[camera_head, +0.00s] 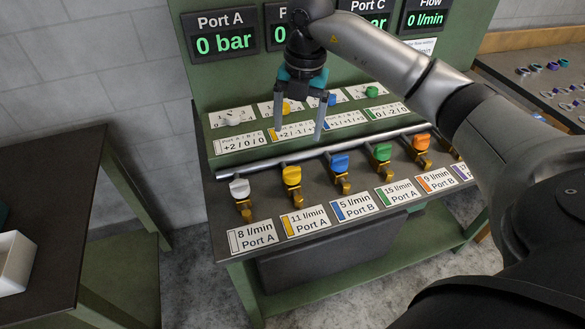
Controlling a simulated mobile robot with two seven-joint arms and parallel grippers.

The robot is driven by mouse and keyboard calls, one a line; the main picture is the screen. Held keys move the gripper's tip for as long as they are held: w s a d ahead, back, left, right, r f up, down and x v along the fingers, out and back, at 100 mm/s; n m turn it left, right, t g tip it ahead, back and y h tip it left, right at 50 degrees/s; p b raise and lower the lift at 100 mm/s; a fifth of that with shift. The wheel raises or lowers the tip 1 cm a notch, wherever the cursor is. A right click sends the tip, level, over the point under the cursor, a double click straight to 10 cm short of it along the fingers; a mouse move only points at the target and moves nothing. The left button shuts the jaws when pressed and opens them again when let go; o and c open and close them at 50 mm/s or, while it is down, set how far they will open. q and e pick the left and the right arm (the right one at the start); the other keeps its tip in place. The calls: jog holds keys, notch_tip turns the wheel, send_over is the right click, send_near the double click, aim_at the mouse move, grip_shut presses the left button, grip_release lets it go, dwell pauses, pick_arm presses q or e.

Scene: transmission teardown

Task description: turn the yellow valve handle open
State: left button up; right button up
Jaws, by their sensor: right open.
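The yellow valve handle (291,176) stands second from the left in the row of valves on the bench, above the label "11 l/min Port A". My right gripper (298,139) points down with its two long grey fingers apart and nothing between them. It is above and behind the yellow handle, in front of the upper panel of small knobs. A small yellow knob (292,107) on that panel shows partly behind the fingers. Whether the fingertips touch anything cannot be told. My left gripper is not in view.
A white handle (239,188) and a blue handle (340,163) flank the yellow one; green (382,153) and orange (421,142) handles stand further right. A metal pipe (270,161) runs behind them. The Port A display (224,43) reads 0 bar. A dark table (60,190) is at left.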

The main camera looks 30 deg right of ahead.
aim_at(293, 169)
jog(key=f, duration=0.4)
jog(key=f+b, duration=0.1)
jog(key=f, duration=0.8)
jog(key=shift+w+a+f, duration=0.25)
jog(key=shift+w+a, duration=0.1)
jog(key=shift+a, duration=0.05)
jog(key=c, duration=1.4)
